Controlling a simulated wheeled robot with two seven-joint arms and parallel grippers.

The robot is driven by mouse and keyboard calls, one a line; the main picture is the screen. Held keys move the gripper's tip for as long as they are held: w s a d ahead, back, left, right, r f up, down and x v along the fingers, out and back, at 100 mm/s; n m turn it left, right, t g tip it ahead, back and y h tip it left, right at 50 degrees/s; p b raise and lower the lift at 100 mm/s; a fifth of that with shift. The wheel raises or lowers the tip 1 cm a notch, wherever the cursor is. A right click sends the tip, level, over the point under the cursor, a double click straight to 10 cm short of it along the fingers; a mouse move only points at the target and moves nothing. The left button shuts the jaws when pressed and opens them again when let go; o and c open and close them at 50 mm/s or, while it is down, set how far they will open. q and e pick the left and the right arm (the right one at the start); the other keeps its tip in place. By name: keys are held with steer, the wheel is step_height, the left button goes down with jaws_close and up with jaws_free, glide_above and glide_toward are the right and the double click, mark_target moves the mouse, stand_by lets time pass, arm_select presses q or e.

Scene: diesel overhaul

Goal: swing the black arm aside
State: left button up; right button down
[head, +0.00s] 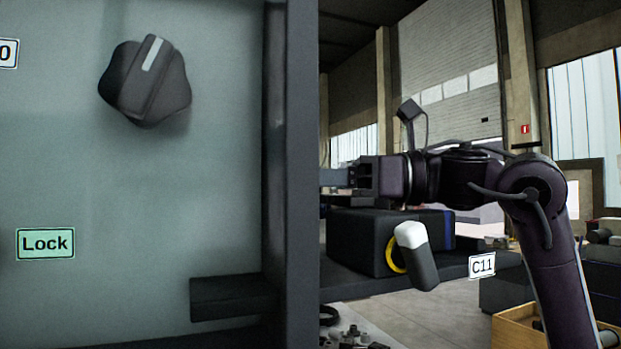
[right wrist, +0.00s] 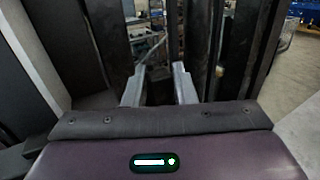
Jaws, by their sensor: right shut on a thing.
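A black arm (head: 455,268) with a white C11 label runs right from behind the panel edge in the head view. A black box with a yellow ring and a grey handle with a white tip (head: 414,255) sits at it. My right gripper (head: 333,177) reaches left above the box, its fingertips partly hidden by the dark panel edge. In the right wrist view my right gripper (right wrist: 160,70) has its two grey fingers on either side of a dark part. It is shut on that part, which looks like part of the black arm; its outline is unclear. My left gripper is not in view.
A grey-green panel (head: 150,200) fills the left of the head view, with a black knob (head: 145,82), a green Lock label (head: 45,243) and a black ledge (head: 233,297). A wooden crate (head: 515,325) stands lower right. Open hall floor lies beyond.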

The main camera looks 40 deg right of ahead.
steer(key=shift+f, duration=0.1)
steer(key=c, duration=1.4)
jaws_free()
steer(key=shift+a, duration=0.1)
steer(key=shift+o, duration=0.6)
steer(key=shift+w+a, duration=0.15)
steer(key=shift+a, duration=0.05)
steer(key=shift+d, duration=0.1)
steer(key=shift+s+d, duration=0.35)
steer(key=b+v, duration=0.1)
steer(key=v, duration=0.5)
steer(key=shift+s+d, duration=0.25)
steer(key=shift+s, duration=0.1)
steer(key=shift+w, duration=0.1)
